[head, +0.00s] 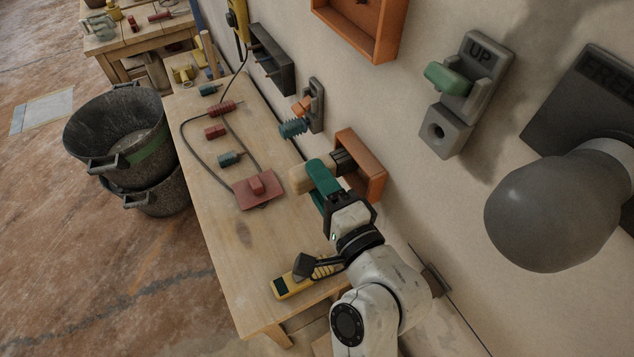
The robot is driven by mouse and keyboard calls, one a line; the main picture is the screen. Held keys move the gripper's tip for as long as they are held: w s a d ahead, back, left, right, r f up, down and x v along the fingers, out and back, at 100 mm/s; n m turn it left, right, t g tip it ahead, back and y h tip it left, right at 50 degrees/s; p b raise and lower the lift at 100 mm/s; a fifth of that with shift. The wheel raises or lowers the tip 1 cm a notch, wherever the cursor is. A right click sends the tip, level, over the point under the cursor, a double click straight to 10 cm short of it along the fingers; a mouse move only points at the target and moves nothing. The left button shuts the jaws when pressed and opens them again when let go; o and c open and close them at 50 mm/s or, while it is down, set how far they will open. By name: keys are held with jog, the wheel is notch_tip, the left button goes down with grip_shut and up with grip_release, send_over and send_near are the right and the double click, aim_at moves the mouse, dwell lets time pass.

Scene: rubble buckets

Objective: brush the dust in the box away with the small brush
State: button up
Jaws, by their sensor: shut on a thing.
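The small brush has a tan handle (301,176) on the left and a dark head (343,161) on the right. My gripper (322,174), with green fingers, is shut on the brush between these two parts. The brush lies sideways, with its head at the open side of an orange box (376,186) on the wall. I cannot tell whether the bristles touch the inside of the box. Any dust in the box is too small or hidden to see.
Below is a wooden bench (240,290) with a red block on a plate (258,190), several red and teal plugs, a cable and a yellow tool (292,284). A second orange box (384,48), an UP switch (466,85) and a grey knob (550,215) are on the wall. Black buckets (85,125) stand left.

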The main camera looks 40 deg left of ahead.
jog(key=shift+d, duration=0.1)
jog(key=shift+v, duration=2.2)
jog(key=p+x, duration=0.2)
jog(key=x, duration=0.2)
jog(key=shift+w+a+p, duration=0.15)
jog(key=shift+a+p, duration=0.1)
jog(key=shift+p, duration=0.1)
dwell(1.5)
jog(key=s+a+p, duration=0.2)
jog(key=s+p, duration=0.2)
jog(key=s, duration=0.1)
jog(key=shift+s+a, duration=0.2)
jog(key=shift+s, duration=0.1)
dwell(0.3)
